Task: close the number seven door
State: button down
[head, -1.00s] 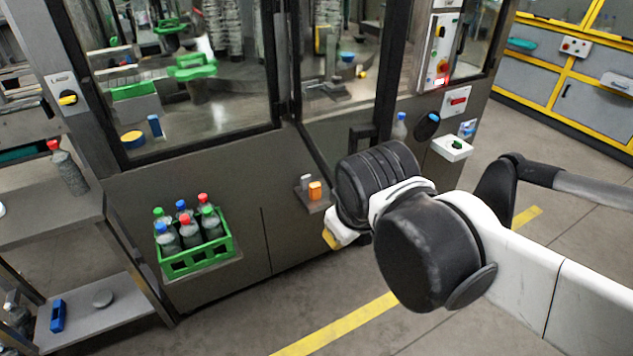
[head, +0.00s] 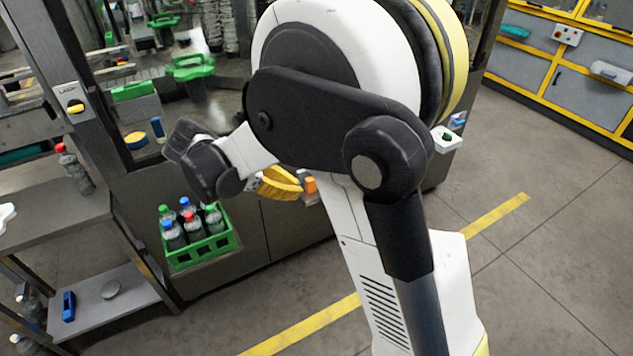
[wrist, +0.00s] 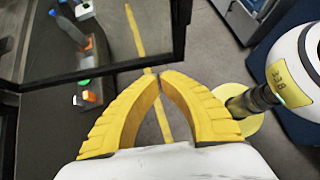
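A glass door with a dark frame (wrist: 100,76) fills the upper left of the wrist view. The floor and its yellow line show through the pane, so it stands swung out from the machine. I cannot read a number on it. In the head view my arm hides most of the doorway. My gripper (wrist: 159,75) has yellow curved fingers with their tips together and nothing between them. Its tips are close to the lower frame edge; I cannot tell whether they touch. In the head view my gripper (head: 298,186) is in front of the machine, right of the green crate.
A green crate (head: 205,256) of bottles sits on a ledge at the machine's front. An orange block (head: 310,185) is just beyond my gripper. A grey shelf (head: 130,300) stands at the left. The floor at the right is clear.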

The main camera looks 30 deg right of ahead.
jog(key=d+r+b+x, duration=0.1)
jog(key=r+b+x, duration=0.1)
jog(key=x, duration=1)
jog(key=shift+d+f, duration=0.25)
jog(key=shift+d, duration=0.4)
jog(key=shift+s, duration=0.15)
